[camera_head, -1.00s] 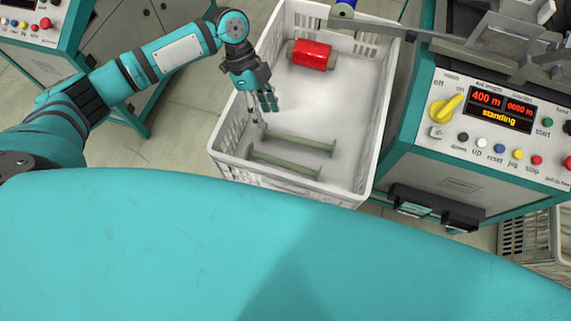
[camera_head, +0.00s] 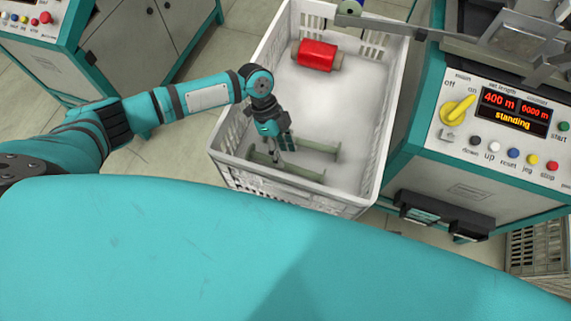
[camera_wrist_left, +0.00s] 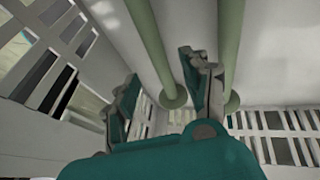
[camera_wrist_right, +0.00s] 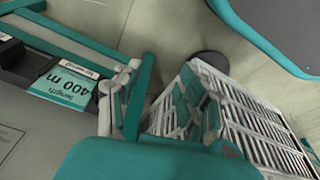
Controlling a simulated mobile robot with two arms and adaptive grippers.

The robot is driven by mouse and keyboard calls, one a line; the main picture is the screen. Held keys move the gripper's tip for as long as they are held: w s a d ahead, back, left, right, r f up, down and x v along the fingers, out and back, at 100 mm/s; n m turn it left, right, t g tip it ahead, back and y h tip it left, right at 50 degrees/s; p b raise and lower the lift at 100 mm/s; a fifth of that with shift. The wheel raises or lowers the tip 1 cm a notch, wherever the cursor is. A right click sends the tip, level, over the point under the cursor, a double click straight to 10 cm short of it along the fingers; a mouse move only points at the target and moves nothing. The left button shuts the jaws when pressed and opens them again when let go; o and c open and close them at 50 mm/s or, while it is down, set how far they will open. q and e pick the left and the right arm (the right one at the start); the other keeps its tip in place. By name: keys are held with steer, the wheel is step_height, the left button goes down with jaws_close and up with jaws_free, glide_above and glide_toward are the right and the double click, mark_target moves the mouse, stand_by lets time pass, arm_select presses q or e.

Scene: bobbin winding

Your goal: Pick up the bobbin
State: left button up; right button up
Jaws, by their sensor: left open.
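Two thin grey-green bobbins lie side by side on the floor of the white crate (camera_head: 222,168), at its near end: a near bobbin (camera_head: 297,169) and a far bobbin (camera_head: 316,146). Both rods also show in the left wrist view, the left one (camera_wrist_left: 153,42) and the right one (camera_wrist_left: 231,45). My left gripper (camera_head: 284,149) points down into the crate, open and empty, over the bobbins. In the left wrist view one finger lies left of the left rod and the other between the two rods; contact cannot be told. My right gripper (camera_wrist_right: 160,85) is open and empty, outside the crate.
A red wound bobbin (camera_head: 317,56) lies at the crate's far end. A winding machine with a control panel (camera_head: 497,125) stands to the right, its metal arm (camera_head: 385,25) reaching over the crate's far rim. Another crate (camera_head: 538,247) stands at lower right.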

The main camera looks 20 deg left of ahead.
mark_target(287, 162)
arm_select(q)
steer(key=b+x, duration=0.1)
steer(key=x, duration=0.3)
steer(key=shift+d+f, duration=0.15)
steer(key=shift+f, duration=0.2)
arm_select(e)
steer(key=r, duration=0.3)
steer(key=shift+w+r, duration=0.2)
steer(key=shift+w, duration=0.15)
arm_select(q)
jaws_close()
